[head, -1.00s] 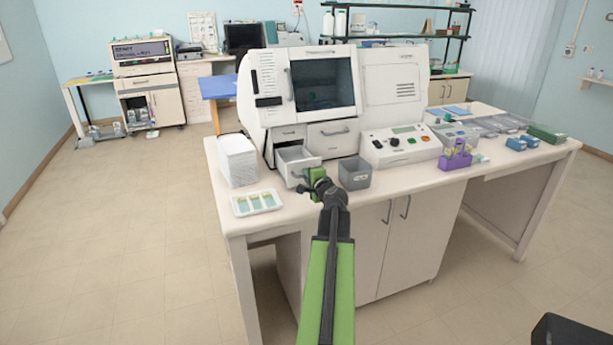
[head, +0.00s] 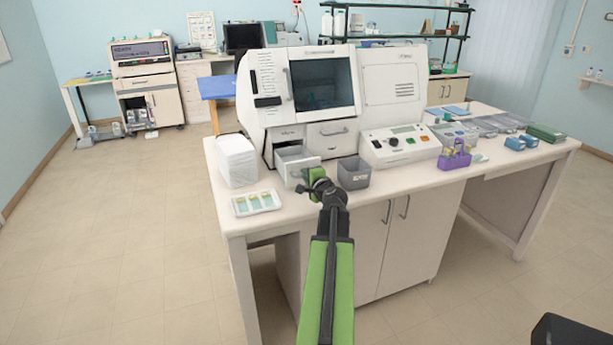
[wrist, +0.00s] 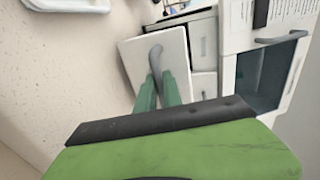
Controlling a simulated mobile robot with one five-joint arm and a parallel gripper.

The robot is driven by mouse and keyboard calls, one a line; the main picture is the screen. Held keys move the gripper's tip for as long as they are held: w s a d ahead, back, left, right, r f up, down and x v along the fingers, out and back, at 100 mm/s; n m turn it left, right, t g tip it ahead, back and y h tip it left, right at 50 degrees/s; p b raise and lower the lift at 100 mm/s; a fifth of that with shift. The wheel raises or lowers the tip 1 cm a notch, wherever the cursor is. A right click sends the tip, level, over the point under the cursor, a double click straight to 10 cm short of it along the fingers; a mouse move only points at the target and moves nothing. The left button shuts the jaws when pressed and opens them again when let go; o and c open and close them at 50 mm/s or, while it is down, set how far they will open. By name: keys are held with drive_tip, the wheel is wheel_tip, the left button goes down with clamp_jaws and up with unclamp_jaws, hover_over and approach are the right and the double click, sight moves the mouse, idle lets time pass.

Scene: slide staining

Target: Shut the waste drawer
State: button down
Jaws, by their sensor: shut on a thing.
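The waste drawer (head: 291,163) stands open at the lower left of the white staining machine, its inside showing from above. In the wrist view the drawer's pale front (wrist: 130,62) fills the upper middle, with a grey handle (wrist: 156,60) on it. My gripper (head: 306,183) is at the drawer front; in the wrist view its green fingers (wrist: 160,88) are shut on the handle. My gripper and arm hide part of the drawer front in the head view.
A grey bin (head: 354,173) stands just right of my gripper. A white tray of slides (head: 255,209) and a white stack (head: 237,162) are on the left. A closed drawer (head: 332,137) sits beside the open one. A control box (head: 400,146) stands further right.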

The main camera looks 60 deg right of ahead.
drive_tip(key=shift+w+a, duration=0.1)
drive_tip(key=shift+d, duration=0.2)
drive_tip(key=r+x, duration=0.1)
drive_tip(key=x, duration=0.4)
drive_tip(key=r+x, duration=0.1)
drive_tip(key=x, duration=0.4)
drive_tip(key=w+r+x, duration=0.1)
drive_tip(key=x, duration=0.4)
drive_tip(key=shift+w+d+r, duration=0.15)
drive_tip(key=shift+w+d, duration=0.05)
drive_tip(key=shift+w, duration=0.05)
drive_tip(key=c, duration=1.8)
unclamp_jaws()
drive_tip(key=p, duration=0.4)
approach(301, 164)
drive_tip(key=x, duration=0.5)
drive_tip(key=shift+w+d, duration=0.1)
drive_tip(key=shift+d, duration=0.15)
